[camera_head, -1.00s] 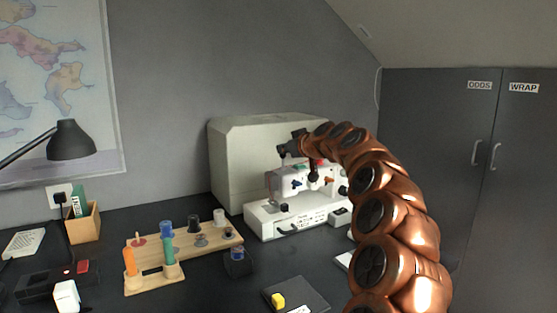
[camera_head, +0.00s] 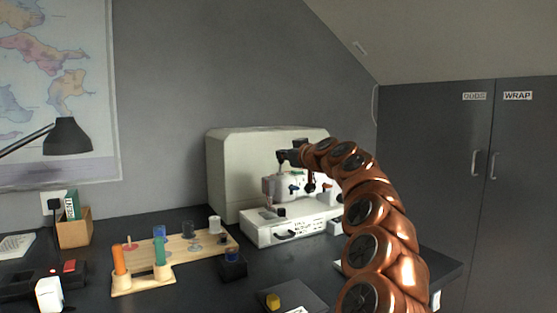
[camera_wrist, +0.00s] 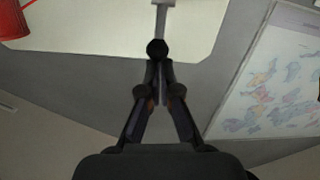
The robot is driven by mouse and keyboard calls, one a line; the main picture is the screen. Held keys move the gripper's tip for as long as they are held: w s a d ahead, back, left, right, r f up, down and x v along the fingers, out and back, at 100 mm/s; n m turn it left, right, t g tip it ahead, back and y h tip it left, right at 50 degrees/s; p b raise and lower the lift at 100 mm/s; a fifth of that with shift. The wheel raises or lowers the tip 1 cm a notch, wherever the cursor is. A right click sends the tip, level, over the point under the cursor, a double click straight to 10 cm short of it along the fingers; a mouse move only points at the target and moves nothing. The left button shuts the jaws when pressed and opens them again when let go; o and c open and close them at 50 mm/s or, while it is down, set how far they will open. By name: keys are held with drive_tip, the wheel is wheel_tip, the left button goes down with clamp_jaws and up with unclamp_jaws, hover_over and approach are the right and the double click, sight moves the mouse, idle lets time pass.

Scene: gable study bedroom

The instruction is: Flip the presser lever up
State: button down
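The white sewing machine (camera_head: 300,222) stands on the dark desk, with small coloured controls on its head (camera_head: 285,187). My gripper (camera_head: 281,157) is above the left part of the machine head in the head view. In the wrist view my gripper (camera_wrist: 159,85) has its fingers drawn together and looks shut. A dark round knob (camera_wrist: 157,48) on a grey rod (camera_wrist: 160,18) appears at the fingertips; I cannot tell whether they touch it. I cannot single out the presser lever in the head view, where my arm hides part of the machine.
A pale cover or case (camera_head: 222,165) stands behind the machine. A wooden spool rack (camera_head: 190,248) and a small dark box (camera_head: 232,266) are to its left. A dark pad with a yellow item (camera_head: 273,300) lies in front. A red object (camera_wrist: 14,18) shows in the wrist view.

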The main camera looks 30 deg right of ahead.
drive_tip(key=shift+w, duration=0.1)
drive_tip(key=r, duration=0.1)
drive_tip(key=w+r+p, duration=0.1)
drive_tip(key=p, duration=0.1)
drive_tip(key=shift+w+a+r, duration=0.25)
drive_tip(key=shift+a+r, duration=0.05)
drive_tip(key=shift+r, duration=0.1)
drive_tip(key=s+r+p, duration=0.1)
drive_tip(key=s+r, duration=0.2)
drive_tip(key=s, duration=0.6)
drive_tip(key=shift+d, duration=0.35)
drive_tip(key=shift+s, duration=0.1)
idle(0.4)
